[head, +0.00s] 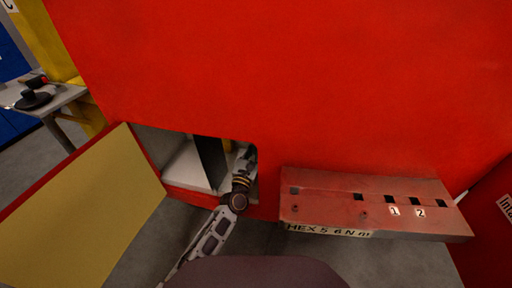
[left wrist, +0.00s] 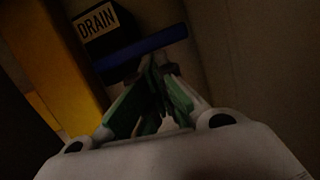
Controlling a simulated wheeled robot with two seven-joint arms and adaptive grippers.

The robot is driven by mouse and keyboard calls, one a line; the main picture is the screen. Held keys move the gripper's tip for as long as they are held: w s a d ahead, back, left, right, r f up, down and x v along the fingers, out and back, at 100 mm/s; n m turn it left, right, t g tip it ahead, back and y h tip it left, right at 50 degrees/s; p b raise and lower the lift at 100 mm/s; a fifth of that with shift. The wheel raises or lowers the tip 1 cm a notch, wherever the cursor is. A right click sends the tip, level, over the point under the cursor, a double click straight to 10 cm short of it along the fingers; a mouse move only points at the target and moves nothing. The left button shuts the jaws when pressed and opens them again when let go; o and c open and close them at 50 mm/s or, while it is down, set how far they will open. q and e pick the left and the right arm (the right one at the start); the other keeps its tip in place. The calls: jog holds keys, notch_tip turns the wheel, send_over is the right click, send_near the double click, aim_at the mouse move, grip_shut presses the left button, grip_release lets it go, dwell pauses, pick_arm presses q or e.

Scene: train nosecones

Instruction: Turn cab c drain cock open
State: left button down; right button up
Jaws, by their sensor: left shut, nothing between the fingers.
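The drain cock shows in the left wrist view as a blue bar-shaped handle (left wrist: 135,52), slanting up to the right. Just above it is a dark block with a DRAIN label (left wrist: 96,24). My left gripper (left wrist: 158,66) is shut and empty, its green-padded fingers together with the tips at the near side of the handle's right half. I cannot tell whether they touch it. In the head view my left gripper (head: 247,160) reaches into the right side of an open compartment (head: 187,168) in the red wall. The cock is hidden there. My right gripper is in neither view.
The compartment's hinged door (head: 85,215) hangs open at the left. A dark upright panel (head: 210,160) stands inside the compartment. A red ledge (head: 330,182) with slots and a HEX label juts out at the right. A yellow post (left wrist: 60,65) stands left of the handle.

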pick_arm(q)
jog(key=v, duration=0.8)
dwell(0.4)
jog(key=shift+f, duration=0.1)
dwell(0.4)
